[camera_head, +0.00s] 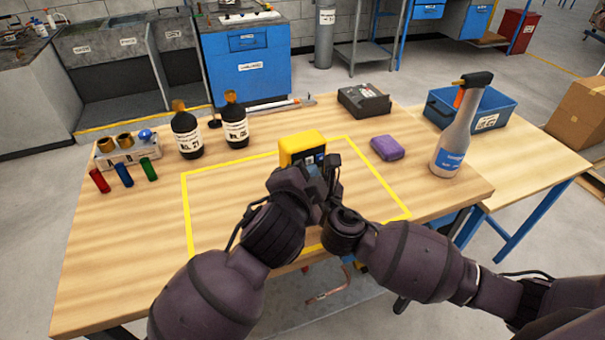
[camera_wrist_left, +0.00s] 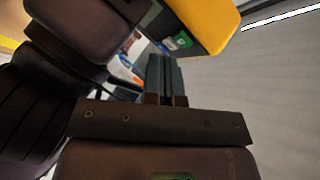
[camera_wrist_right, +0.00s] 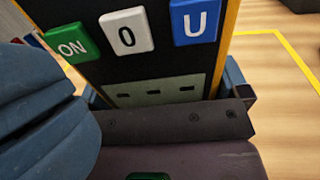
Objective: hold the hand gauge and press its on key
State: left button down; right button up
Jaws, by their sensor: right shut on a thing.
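The yellow hand gauge (camera_head: 302,146) is above the work table, within the yellow outline. My right gripper (camera_wrist_right: 165,92) is shut on it, with a blue finger at each side. In the right wrist view the dark face of the gauge shows a green ON key (camera_wrist_right: 72,43), a white 0 key (camera_wrist_right: 124,30) and a blue U key (camera_wrist_right: 195,20). My left gripper (camera_head: 313,184) is close in front of the gauge. Its fingers (camera_wrist_left: 166,78) are together and empty, near the green key (camera_wrist_left: 181,41). I cannot tell whether they touch it.
A purple block (camera_head: 387,148), a spray bottle (camera_head: 455,135) and a black device (camera_head: 364,101) are at the right. The outlined area's left part is clear.

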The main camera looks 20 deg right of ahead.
pick_arm(q)
jog(key=shift+w+f, duration=0.1)
pick_arm(e)
jog(key=shift+s+f, duration=0.1)
jog(key=shift+f, duration=0.3)
pick_arm(q)
jog(key=shift+w, duration=0.4)
jog(key=shift+w+a, duration=0.1)
dwell(0.4)
jog(key=shift+s, duration=0.55)
jog(key=shift+s, duration=0.1)
jog(key=shift+s+d, duration=0.15)
jog(key=shift+s, duration=0.8)
jog(key=shift+s+d, duration=0.2)
jog(key=shift+s, duration=0.8)
jog(key=shift+s+d, duration=0.15)
jog(key=shift+s, duration=0.8)
